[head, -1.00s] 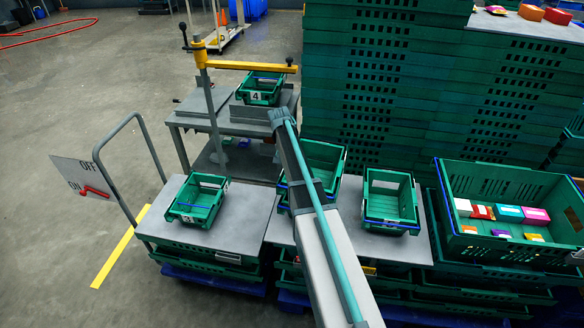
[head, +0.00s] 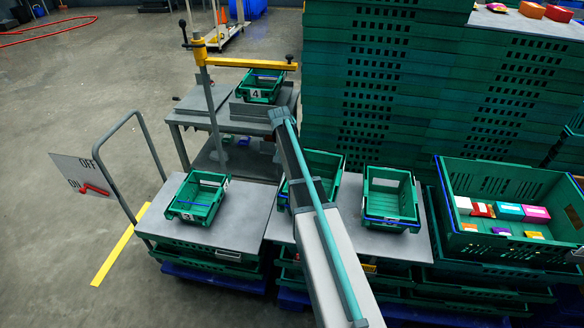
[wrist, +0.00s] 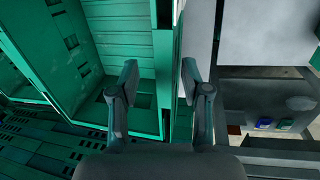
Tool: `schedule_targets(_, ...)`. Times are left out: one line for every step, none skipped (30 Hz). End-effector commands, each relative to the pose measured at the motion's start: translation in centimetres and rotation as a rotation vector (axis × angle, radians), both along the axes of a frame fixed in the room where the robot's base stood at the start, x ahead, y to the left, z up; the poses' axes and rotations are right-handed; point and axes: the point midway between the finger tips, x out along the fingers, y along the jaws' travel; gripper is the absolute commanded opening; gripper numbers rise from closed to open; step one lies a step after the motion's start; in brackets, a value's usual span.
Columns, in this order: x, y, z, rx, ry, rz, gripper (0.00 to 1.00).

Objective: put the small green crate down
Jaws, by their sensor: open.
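A small green crate (head: 326,166) sits at the middle grey table, partly hidden behind my arm in the head view. Its base looks level with the tabletop, though my arm hides most of the contact. In the wrist view the crate (wrist: 121,45) fills the upper left, and its side wall runs up between the fingers. My gripper (wrist: 160,78) is open, with one finger inside the crate and the other outside that wall. In the head view my gripper is hidden behind my arm.
Another small crate (head: 391,185) stands close on the right, and one (head: 198,197) on the left table. A crate marked 4 (head: 260,88) sits on the rear stand. A large crate (head: 500,172) with small boxes is at far right. Tall stacked crates (head: 400,80) rise behind.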

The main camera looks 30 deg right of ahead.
Motion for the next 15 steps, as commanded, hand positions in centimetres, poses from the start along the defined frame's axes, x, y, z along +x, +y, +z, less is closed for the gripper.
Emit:
schedule_targets(0.0,0.0,0.5,-0.001,-0.001,0.000,0.47)
schedule_targets(0.0,0.0,0.8,-0.001,-0.001,0.000,0.47)
schedule_targets(0.0,0.0,1.2,-0.001,-0.001,0.000,0.47)
schedule_targets(0.1,0.0,1.4,0.000,-0.001,0.000,0.47)
schedule_targets(0.1,0.1,1.5,0.000,-0.001,0.000,0.47)
schedule_targets(0.2,0.2,2.0,-0.001,-0.002,0.000,0.47)
schedule_targets(0.3,0.2,2.4,-0.001,-0.003,0.001,0.47)
schedule_targets(0.4,0.3,2.9,-0.001,-0.003,0.001,0.47)
schedule_targets(0.5,0.4,3.6,-0.001,-0.002,0.000,0.47)
schedule_targets(0.6,0.5,4.1,0.000,-0.004,0.001,0.47)
schedule_targets(0.7,0.6,4.7,0.000,-0.004,0.001,0.47)
schedule_targets(0.8,0.7,5.4,-0.001,-0.003,0.001,0.47)
schedule_targets(0.9,0.8,6.0,0.000,-0.004,0.001,0.47)
schedule_targets(1.0,0.8,6.6,0.000,-0.004,0.001,0.47)
schedule_targets(1.0,0.9,7.3,-0.001,-0.003,0.001,0.47)
